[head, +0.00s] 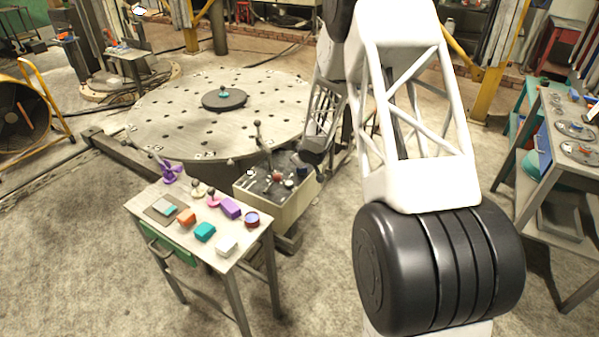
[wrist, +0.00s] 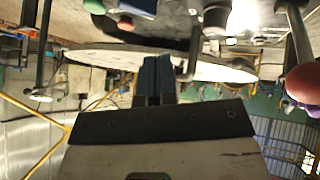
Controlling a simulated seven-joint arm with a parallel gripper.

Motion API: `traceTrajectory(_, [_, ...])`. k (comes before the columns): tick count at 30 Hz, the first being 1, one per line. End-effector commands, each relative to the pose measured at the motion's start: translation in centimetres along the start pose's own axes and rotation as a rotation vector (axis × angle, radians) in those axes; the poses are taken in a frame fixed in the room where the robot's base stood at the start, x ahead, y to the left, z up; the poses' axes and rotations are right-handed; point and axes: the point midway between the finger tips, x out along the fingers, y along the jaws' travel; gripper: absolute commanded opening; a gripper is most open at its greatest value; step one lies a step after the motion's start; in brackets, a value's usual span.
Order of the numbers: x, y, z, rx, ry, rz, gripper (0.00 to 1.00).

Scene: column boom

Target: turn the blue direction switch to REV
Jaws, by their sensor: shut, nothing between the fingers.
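The control box (head: 262,205) stands beside the round plate in the head view, with levers and small knobs on its dark top. A small blue-grey part (head: 302,172) shows at the right of that top; it may be the blue direction switch, but its setting is too small to read. In the wrist view my gripper (wrist: 157,62) shows two blue fingers close together, shut and empty. My fingertips appear apart from these.
A tall lever (head: 258,135) rises from the box. In the wrist view a dark bent handle (wrist: 194,52) is just right of the fingers, and a lever with a reddish ball (wrist: 303,82) is farther right. A small table (head: 232,258) with several coloured objects stands left of the box.

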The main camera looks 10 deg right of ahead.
Motion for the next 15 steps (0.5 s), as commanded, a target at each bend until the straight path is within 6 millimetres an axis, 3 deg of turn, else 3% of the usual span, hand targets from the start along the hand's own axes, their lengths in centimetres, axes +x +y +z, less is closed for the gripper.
traceTrajectory(15, [-1.13, -0.83, -0.54, 0.795, 0.079, 0.089, 0.00])
